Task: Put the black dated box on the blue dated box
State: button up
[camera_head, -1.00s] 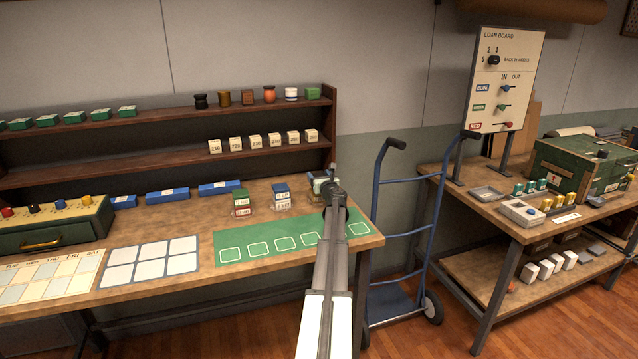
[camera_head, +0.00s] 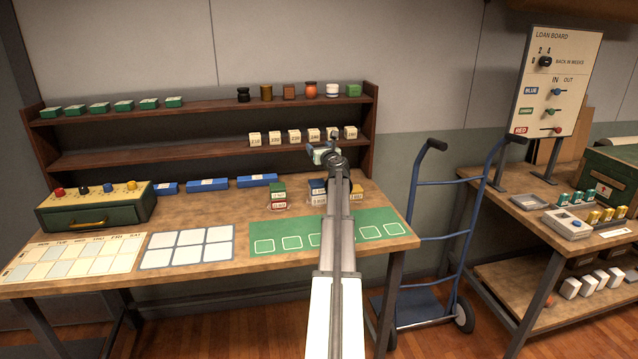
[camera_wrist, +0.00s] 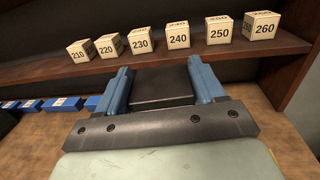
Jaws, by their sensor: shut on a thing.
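My gripper (camera_head: 322,148) is raised in front of the lower shelf, above the back of the left bench. In the wrist view its blue fingers (camera_wrist: 162,84) are shut on a black box (camera_wrist: 162,90); no date on it is visible from there.
Numbered cream boxes (camera_head: 294,137) line the lower shelf (camera_head: 200,155) close to the gripper. A green mat (camera_head: 235,252) lies in front.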

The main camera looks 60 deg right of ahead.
aim_at(318, 183)
jog(key=a, duration=0.1)
jog(key=a+r, duration=0.1)
jog(key=a, duration=0.1)
jog(key=shift+w, duration=0.15)
jog(key=shift+s+d+f+m+g+h, duration=0.15)
jog(key=shift+s+d+m+g+h, duration=0.2)
jog(key=shift+s+m+g+h, duration=0.25)
jog(key=shift+f, duration=4.9)
jog(key=shift+w+f, duration=0.1)
jog(key=o, duration=1.1)
jog(key=v, duration=1.2)
